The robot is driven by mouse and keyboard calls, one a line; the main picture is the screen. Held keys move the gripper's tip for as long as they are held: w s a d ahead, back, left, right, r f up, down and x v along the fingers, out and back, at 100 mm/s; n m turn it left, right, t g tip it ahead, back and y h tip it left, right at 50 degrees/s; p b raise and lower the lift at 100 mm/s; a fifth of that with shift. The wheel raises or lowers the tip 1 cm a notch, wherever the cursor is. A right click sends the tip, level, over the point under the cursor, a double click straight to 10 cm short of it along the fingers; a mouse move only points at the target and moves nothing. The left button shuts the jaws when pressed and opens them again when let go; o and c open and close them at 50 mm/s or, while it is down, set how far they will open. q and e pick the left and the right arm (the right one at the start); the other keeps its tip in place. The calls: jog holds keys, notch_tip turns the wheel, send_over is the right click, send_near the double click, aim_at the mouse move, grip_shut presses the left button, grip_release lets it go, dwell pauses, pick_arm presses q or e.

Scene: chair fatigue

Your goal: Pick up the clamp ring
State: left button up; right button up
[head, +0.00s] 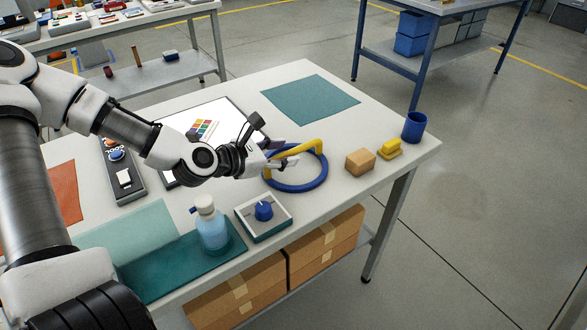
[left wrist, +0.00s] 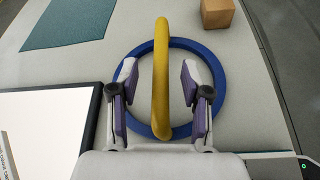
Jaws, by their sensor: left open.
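The clamp ring lies on the table as a blue ring (head: 296,186) with a raised yellow handle (head: 304,147) arching over it. In the left wrist view the blue ring (left wrist: 217,92) lies flat and the yellow handle (left wrist: 161,75) runs up the middle. My left gripper (head: 283,155) is open at the handle. In the left wrist view its two fingers (left wrist: 161,85) stand on either side of the yellow handle, with a gap on both sides. My right gripper is not in view.
A tan block (head: 360,162), a yellow object (head: 390,149) and a blue cup (head: 414,127) stand right of the ring. A dial box (head: 263,215) and a spray bottle (head: 212,228) stand in front. A teal mat (head: 311,99) lies bare behind.

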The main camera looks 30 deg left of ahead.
aim_at(287, 152)
pick_arm(q)
jog(key=b+x, duration=0.1)
jog(key=x, duration=0.3)
jog(key=shift+s+d, duration=0.1)
jog(key=shift+d, duration=0.05)
grip_shut()
